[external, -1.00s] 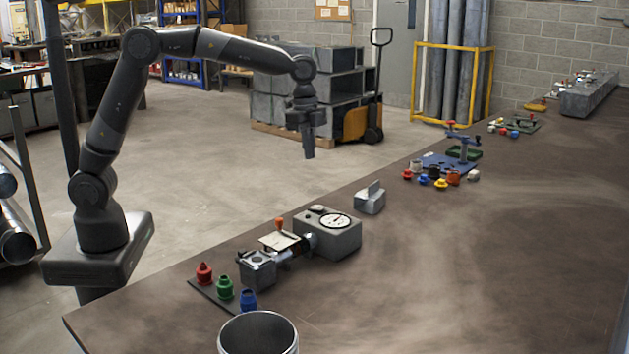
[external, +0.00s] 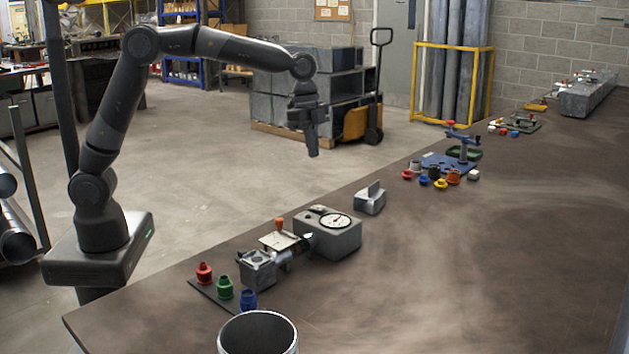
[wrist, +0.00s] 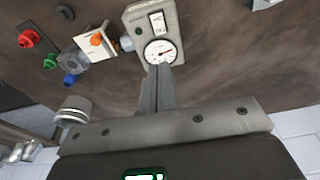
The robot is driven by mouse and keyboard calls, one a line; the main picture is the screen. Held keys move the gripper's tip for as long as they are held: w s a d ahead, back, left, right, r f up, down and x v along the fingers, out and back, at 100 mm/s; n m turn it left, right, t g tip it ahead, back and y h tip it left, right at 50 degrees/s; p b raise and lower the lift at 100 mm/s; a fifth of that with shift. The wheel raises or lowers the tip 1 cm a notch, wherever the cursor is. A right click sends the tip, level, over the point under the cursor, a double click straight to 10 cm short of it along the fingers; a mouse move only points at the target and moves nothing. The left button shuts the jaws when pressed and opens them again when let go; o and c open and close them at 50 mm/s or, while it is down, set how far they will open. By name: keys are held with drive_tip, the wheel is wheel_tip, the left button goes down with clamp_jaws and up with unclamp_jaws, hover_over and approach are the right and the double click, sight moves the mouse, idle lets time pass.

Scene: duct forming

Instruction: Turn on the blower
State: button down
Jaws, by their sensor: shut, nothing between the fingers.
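A grey box with a round white gauge (external: 328,234) stands on the bench in the external view; I take it to be the blower unit. In the wrist view the box (wrist: 138,15) shows a white switch panel (wrist: 158,22), a small dark round part and the gauge (wrist: 160,51). Which way the switch is set is too small to tell. My gripper (external: 313,153) is shut and empty, pointing down, high and apart from the box. In the wrist view my gripper's fingertips (wrist: 162,70) overlap the gauge's lower edge.
A small grey block (external: 258,270) and a plate with an orange knob (external: 279,239) adjoin the box. Red, green and blue fittings (external: 225,287) stand at the bench's near edge, beside an open metal cylinder (external: 257,335).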

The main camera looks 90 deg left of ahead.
sight(320, 207)
drive_tip(key=f, duration=0.4)
drive_tip(key=w+d+f, duration=0.1)
drive_tip(key=f, duration=0.8)
drive_tip(key=shift+w+d+f, duration=0.3)
drive_tip(key=shift+d, duration=0.05)
drive_tip(key=shift+w+d+f+g+y, duration=0.15)
drive_tip(key=shift+d+f+g+y, duration=0.05)
drive_tip(key=shift+f+g+y, duration=0.1)
drive_tip(key=shift+a, duration=0.15)
drive_tip(key=shift+s+a+r, duration=0.15)
drive_tip(key=shift+s+a, duration=0.45)
drive_tip(key=shift+s, duration=0.05)
drive_tip(key=shift+r, duration=0.1)
wheel_tip(320, 207, up, 14)
drive_tip(key=s+a, duration=0.1)
drive_tip(key=shift+s+a, duration=0.3)
drive_tip(key=shift+s, duration=0.05)
